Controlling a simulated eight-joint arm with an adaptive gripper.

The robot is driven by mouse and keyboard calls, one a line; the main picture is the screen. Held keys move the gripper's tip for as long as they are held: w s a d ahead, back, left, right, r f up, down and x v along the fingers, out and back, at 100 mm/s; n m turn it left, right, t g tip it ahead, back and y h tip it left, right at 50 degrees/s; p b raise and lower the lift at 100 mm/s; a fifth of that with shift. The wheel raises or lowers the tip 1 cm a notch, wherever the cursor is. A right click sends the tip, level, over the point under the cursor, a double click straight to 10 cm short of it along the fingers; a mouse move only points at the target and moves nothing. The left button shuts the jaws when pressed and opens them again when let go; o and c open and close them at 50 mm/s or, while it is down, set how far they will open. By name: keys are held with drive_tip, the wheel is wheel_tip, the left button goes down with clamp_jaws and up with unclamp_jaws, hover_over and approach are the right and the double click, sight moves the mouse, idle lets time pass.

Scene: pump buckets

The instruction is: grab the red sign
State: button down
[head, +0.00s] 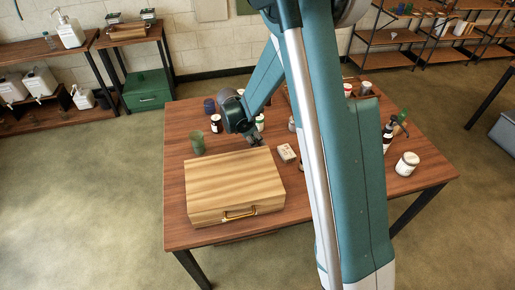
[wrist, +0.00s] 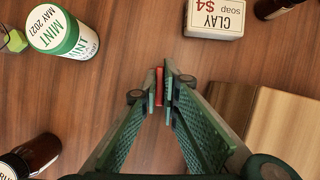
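A thin red piece (wrist: 159,87), which looks like the red sign seen edge-on, stands between my fingertips in the wrist view. My gripper (wrist: 160,88) points down at the wooden table, with its two green fingers closed in on both faces of the red piece. I cannot tell whether the piece touches the table. In the head view my gripper (head: 256,141) is low over the table, just behind the wooden case, and I cannot make out the red piece there.
A wooden case (head: 235,182) lies close in front of my gripper. A clay soap box (head: 287,153) stands to its right, a green cup (head: 197,142) to its left. A mint jar (wrist: 62,32) and a dark bottle (wrist: 38,152) are near. The table's front right (head: 310,205) is partly clear.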

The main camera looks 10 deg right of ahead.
drive_tip(key=shift+r, duration=0.15)
drive_tip(key=shift+r+p, duration=0.8)
drive_tip(key=shift+r, duration=4.05)
